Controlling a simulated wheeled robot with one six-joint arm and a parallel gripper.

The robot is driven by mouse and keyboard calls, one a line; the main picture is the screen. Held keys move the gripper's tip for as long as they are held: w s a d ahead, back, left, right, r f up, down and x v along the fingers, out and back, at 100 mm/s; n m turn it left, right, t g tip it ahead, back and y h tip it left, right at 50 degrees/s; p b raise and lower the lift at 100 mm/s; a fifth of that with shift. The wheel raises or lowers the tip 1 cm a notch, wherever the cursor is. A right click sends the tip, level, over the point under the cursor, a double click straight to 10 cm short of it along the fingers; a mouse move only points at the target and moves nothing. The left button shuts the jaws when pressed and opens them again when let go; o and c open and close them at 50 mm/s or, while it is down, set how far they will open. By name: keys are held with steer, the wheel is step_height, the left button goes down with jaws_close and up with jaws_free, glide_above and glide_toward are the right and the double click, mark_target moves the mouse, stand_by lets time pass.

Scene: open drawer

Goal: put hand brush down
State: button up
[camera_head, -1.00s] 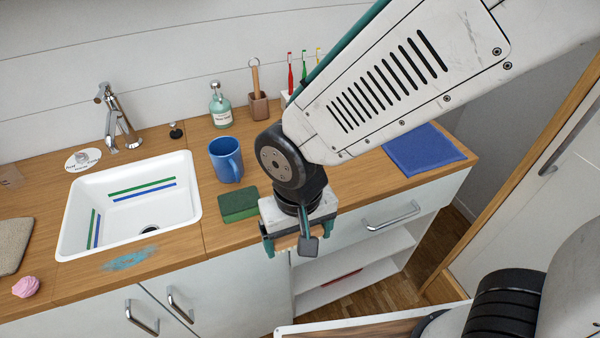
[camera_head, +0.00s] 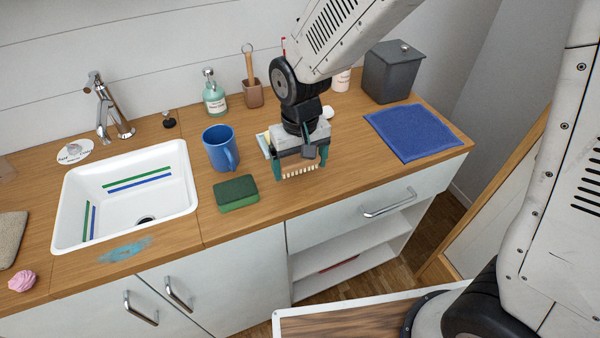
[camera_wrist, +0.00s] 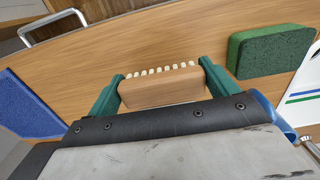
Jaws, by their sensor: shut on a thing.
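The hand brush (camera_wrist: 162,88) has a light wooden body with a row of pale bristles. In the wrist view it sits between the two green fingers of my gripper (camera_wrist: 160,92), which is shut on it. In the head view my gripper (camera_head: 300,170) is at the counter, right of the green sponge, with the brush (camera_head: 299,171) bristles pointing down. The bristles are at or just above the wooden countertop (camera_head: 330,200); I cannot tell whether they touch it.
A green sponge (camera_head: 236,193) and a blue mug (camera_head: 220,148) are left of my gripper. A blue cloth (camera_head: 413,133) lies to the right, with a grey bin (camera_head: 391,72) behind it. A soap bottle (camera_head: 214,95) stands at the back. The counter front between sponge and cloth is clear.

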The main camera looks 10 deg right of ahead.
mark_target(300, 172)
step_height(300, 172, down, 4)
steer(key=shift+r, duration=0.2)
